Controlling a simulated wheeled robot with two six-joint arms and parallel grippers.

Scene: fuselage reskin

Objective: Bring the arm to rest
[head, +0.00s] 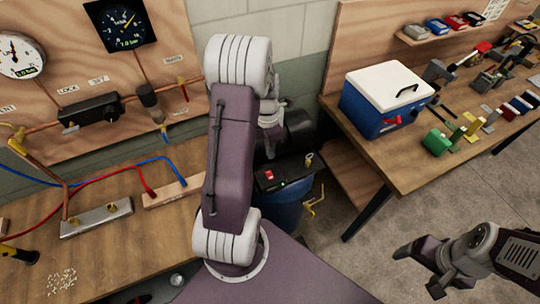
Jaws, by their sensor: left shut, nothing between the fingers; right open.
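My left arm (230,160) rises from its mount at the bottom middle, folded at a white-ringed elbow at the top. Its forearm hangs down behind the upper link. My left gripper (270,147) is small and partly hidden at the lower end of that forearm, in front of a dark cylinder; it looks shut and empty. My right gripper (418,271) comes in from the lower right edge. Its two dark fingers are spread apart with nothing between them, over the bare grey floor.
A wooden bench (125,262) with hoses and a metal manifold (97,219) lies at left, below a gauge panel (60,90). A blue machine (286,177) stands behind my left arm. A workbench (390,165) at right carries a blue-white cooler (370,112) and tools.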

